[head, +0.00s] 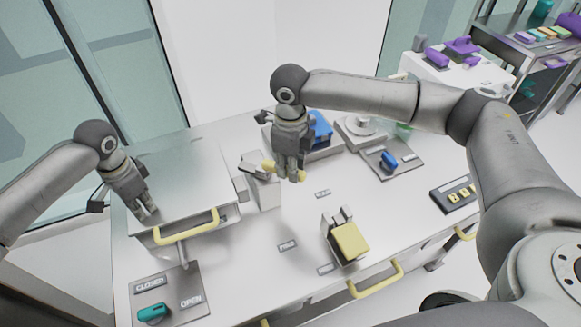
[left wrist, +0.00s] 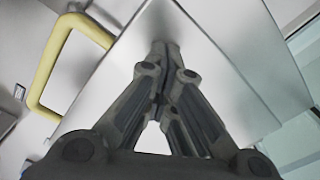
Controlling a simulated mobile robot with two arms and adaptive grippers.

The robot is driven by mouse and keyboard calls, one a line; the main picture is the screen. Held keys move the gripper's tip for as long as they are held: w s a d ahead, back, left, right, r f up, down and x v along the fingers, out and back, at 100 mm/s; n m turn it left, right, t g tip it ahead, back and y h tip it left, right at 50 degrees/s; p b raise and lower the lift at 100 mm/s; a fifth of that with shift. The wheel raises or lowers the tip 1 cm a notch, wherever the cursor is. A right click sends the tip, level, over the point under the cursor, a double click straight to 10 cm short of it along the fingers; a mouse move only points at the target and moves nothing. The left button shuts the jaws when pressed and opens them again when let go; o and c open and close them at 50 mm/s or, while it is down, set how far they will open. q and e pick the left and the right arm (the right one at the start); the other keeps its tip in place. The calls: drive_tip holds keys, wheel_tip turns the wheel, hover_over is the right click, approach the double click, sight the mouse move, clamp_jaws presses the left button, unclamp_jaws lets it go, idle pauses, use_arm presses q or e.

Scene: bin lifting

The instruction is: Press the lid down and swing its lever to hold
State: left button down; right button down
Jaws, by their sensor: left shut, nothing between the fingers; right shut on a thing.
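The silver lid (head: 180,178) lies on a box at the left of the table, with a yellow handle (head: 187,230) along its front. The lid also shows in the left wrist view (left wrist: 222,60), beside the yellow handle (left wrist: 48,75). My left gripper (head: 147,216) is shut and empty, its tips at the lid's front left part; contact is hard to tell. My right gripper (head: 290,176) is shut on the yellow-ended lever (head: 268,167), beside a grey block (head: 264,194) at the lid's right. The fingers hide part of the lever.
A plate marked CLOSED and OPEN with a teal knob (head: 152,312) is at the front left. A yellow-topped block (head: 350,241) stands front centre.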

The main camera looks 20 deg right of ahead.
drive_tip(key=shift+w+a+n, duration=0.1)
drive_tip(key=shift+n, duration=0.2)
idle(0.4)
drive_tip(key=c, duration=1.3)
unclamp_jaws()
drive_tip(key=shift+o, duration=0.3)
wheel_tip(320, 180, up, 12)
